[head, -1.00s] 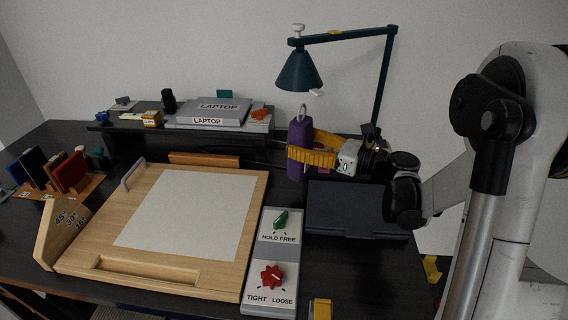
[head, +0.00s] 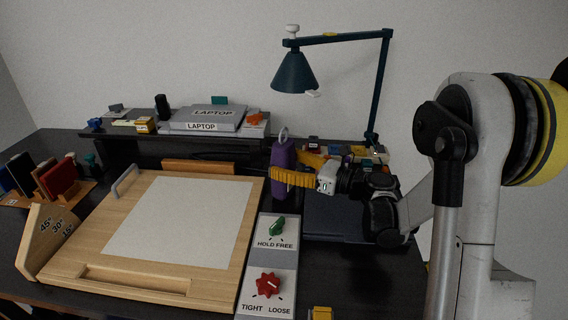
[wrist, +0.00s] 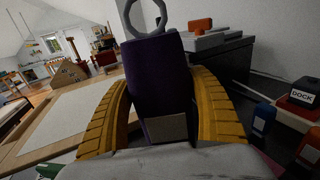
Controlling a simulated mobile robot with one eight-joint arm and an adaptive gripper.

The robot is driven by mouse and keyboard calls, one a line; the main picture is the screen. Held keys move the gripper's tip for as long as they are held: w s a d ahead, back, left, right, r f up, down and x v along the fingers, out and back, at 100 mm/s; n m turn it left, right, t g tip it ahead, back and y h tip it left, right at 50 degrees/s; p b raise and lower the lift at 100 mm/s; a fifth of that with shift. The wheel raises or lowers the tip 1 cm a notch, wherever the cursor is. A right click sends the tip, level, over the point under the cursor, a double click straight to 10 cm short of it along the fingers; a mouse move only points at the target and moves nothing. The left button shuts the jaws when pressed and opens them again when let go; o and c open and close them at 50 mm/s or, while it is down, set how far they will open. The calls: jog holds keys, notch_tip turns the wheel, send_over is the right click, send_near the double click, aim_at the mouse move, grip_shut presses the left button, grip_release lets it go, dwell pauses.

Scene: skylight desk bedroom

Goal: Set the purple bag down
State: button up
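The purple bag (head: 283,168) is a tall, narrow block with a grey ring on top. It also shows in the wrist view (wrist: 160,80), upright between the yellow fingers. My gripper (head: 286,177) is shut on it, with a curved finger along each side in the wrist view. In the head view the bag is by the back right corner of the drawing board (head: 248,236). I cannot tell whether its bottom touches anything.
A dark flat case (head: 335,219) lies right of the bag, below my arm. A grey panel with knobs (head: 258,305) is in front. A green lamp (head: 296,72) hangs above. Laptop boxes (head: 203,119) sit on the rear shelf. Small coloured items (head: 374,158) stand behind my wrist.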

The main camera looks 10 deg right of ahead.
jog(key=o, duration=0.3)
jog(key=shift+o, duration=0.2)
